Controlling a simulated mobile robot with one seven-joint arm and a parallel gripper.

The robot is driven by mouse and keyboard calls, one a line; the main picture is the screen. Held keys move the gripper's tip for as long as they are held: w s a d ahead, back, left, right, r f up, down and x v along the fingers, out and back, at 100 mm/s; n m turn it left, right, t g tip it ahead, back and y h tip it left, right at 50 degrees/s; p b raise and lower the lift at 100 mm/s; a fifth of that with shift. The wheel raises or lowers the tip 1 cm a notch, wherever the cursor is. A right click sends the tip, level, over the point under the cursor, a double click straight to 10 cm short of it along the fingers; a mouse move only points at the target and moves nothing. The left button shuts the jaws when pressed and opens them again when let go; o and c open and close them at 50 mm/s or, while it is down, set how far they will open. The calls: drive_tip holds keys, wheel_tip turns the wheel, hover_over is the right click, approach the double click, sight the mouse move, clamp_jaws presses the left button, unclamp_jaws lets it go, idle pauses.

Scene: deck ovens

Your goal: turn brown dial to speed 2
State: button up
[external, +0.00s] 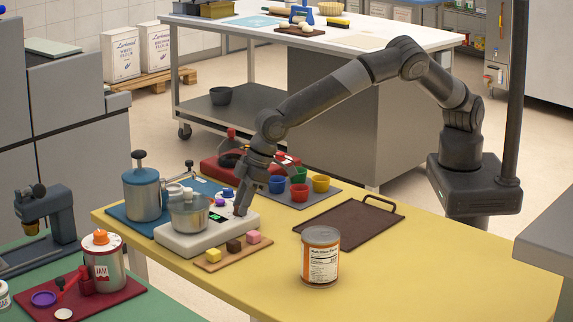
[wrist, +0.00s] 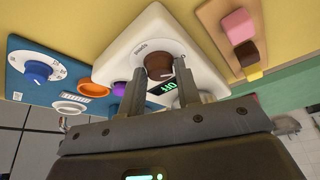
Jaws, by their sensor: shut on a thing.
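The brown dial (wrist: 158,66) sits on the white appliance (wrist: 128,48), with printed marks beside it too small to read. My gripper (wrist: 159,72) has one finger on each side of the dial and is shut on it. A small green-lit display (wrist: 168,87) shows between the fingers, its digits upside down and hard to read. In the external view the white appliance (external: 180,244) stands on the yellow table with a metal pot (external: 188,213) on it. There my gripper (external: 240,211) reaches down to its right end, and the dial is hidden.
A board with pink, brown and yellow cubes (external: 234,249) lies in front of the appliance. A blue unit (external: 142,192) stands behind left. Coloured cups (external: 299,192) are behind right. A can (external: 320,257) and a dark tray (external: 345,228) stand to the right on the yellow table.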

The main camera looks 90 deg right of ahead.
drive_tip(key=m+h, duration=0.1)
drive_tip(key=m, duration=0.2)
drive_tip(key=shift+a, duration=0.2)
drive_tip(key=m+h, duration=0.2)
drive_tip(key=m, duration=0.2)
drive_tip(key=shift+a+m, duration=0.1)
drive_tip(key=shift+m, duration=0.3)
drive_tip(key=m+h, duration=0.1)
drive_tip(key=m, duration=0.2)
drive_tip(key=shift+w+a+g, duration=0.1)
drive_tip(key=shift+a+g, duration=0.05)
drive_tip(key=shift+g, duration=0.15)
drive_tip(key=shift+m+g+h, duration=0.5)
drive_tip(key=shift+m+g, duration=0.1)
drive_tip(key=shift+m, duration=1.4)
drive_tip(key=shift+f, duration=0.1)
drive_tip(key=o, duration=0.9)
drive_tip(key=shift+o, duration=0.2)
drive_tip(key=shift+w, duration=0.1)
drive_tip(key=shift+r, duration=0.2)
drive_tip(key=v, duration=0.7)
drive_tip(key=shift+a, duration=0.2)
